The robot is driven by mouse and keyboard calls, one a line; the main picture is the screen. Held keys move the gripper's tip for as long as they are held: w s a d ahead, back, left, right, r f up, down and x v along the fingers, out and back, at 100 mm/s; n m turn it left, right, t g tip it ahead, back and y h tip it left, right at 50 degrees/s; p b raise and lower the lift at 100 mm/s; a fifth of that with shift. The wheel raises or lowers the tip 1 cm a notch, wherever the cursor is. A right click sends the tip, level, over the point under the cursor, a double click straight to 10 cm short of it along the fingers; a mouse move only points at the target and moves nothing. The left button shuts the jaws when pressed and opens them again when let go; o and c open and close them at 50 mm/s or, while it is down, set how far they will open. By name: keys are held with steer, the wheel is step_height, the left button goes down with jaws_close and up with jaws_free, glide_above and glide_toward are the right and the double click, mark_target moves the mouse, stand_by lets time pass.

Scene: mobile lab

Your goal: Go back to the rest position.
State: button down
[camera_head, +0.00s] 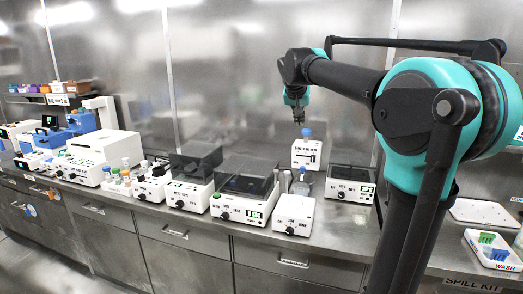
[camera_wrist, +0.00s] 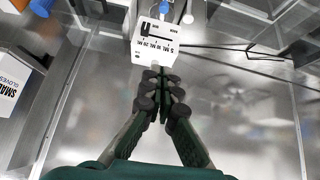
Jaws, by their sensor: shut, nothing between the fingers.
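My gripper (camera_head: 298,117) hangs from the raised arm above the back of the bench, over a white box-shaped device (camera_head: 307,154) with a blue-topped item (camera_head: 306,132) at its top. A gap shows between the fingertips and the blue top. In the wrist view my gripper (camera_wrist: 162,88) has its dark fingers together and empty. The white device (camera_wrist: 150,50) shows beyond the fingertips there.
A steel bench carries several white instruments, among them one with a dark lid (camera_head: 246,180) and a small box (camera_head: 294,214). A white tray with green and blue items (camera_head: 492,250) stands at the right. The steel wall lies close behind.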

steer(key=s+d+f+n+g+y, duration=0.1)
steer(key=s+d+f, duration=0.1)
steer(key=s+f, duration=1.5)
steer(key=s+d+f+n+g+y, duration=0.1)
steer(key=s+d+f+n+g, duration=0.1)
steer(key=s+f, duration=1.6)
step_height(320, 180, down, 5)
steer(key=shift+d+r, duration=0.2)
steer(key=shift+d, duration=0.25)
steer(key=shift+w, duration=0.15)
